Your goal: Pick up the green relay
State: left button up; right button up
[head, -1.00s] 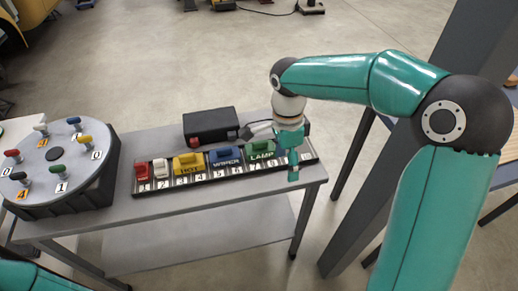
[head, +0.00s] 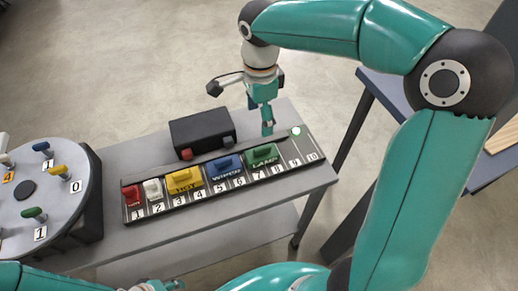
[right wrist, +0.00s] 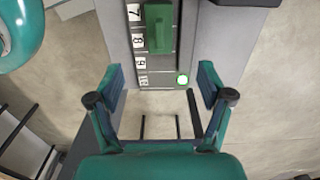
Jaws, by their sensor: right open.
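The green relay (head: 262,156), marked LAMP, sits upright on the numbered rail (head: 310,153), around slots 7 and 8, right of the blue relay. It also shows at the top of the right wrist view (right wrist: 159,28). My right gripper (head: 267,125) is above and just behind the rail in the head view, near the green relay and not touching it. In the right wrist view its fingers (right wrist: 160,76) are spread and empty, with the relay beyond their tips. My left gripper (head: 165,286) is only partly in view at the bottom edge; its fingers are unclear.
Red (head: 132,195), white (head: 153,189), yellow (head: 185,181) and blue (head: 226,167) relays stand along the rail. A black box (head: 203,135) with a red button is behind it. A round dial board (head: 40,200) stands at left. Slots 9 and 10 are empty.

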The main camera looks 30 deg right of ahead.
aim_at(262, 147)
jog(key=f, duration=1)
jog(key=shift+s+d, duration=0.15)
jog(key=shift+d, duration=0.05)
jog(key=shift+d+f+p, duration=0.1)
jog(key=shift+f+p, duration=0.35)
jog(key=shift+f, duration=2.25)
jog(key=c, duration=1.3)
